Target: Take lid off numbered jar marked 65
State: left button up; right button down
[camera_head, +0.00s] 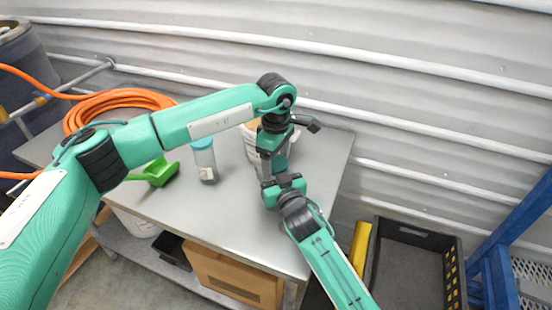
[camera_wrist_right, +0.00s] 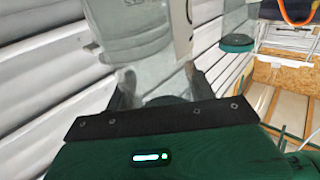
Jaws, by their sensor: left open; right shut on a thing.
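My right gripper (camera_wrist_right: 158,82) is shut on a clear jar (camera_wrist_right: 150,52) with a white label. The label shows only in part and its number cannot be read. In the head view, my right gripper (camera_head: 277,175) is over the right part of the table. My left gripper (camera_head: 271,153) is open just above it, pointing down; the arms hide most of the held jar and whether the left fingers touch it. Another jar (camera_head: 205,165) with a teal lid and a pale label stands on the table to the left; its lid (camera_wrist_right: 238,43) also shows in the right wrist view.
The grey table (camera_head: 235,215) carries a green scoop (camera_head: 160,172), a coiled orange hose (camera_head: 120,100) and a white bucket (camera_head: 249,145) behind the grippers. A dark crate (camera_head: 412,260) stands to the right. The table front is clear.

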aim_at(276, 162)
pick_arm(q)
jog(key=shift+s, duration=0.1)
notch_tip(276, 162, up, 4)
jog(key=shift+r, duration=0.15)
jog(key=shift+c, duration=0.4)
notch_tip(276, 162, up, 2)
jog(key=shift+r+m, duration=0.1)
jog(key=shift+m, duration=0.7)
jog(key=shift+r+m, duration=0.55)
jog(key=shift+m, duration=0.15)
jog(key=shift+f, duration=3.85)
jog(key=c, duration=1)
jog(key=shift+n, duration=1.1)
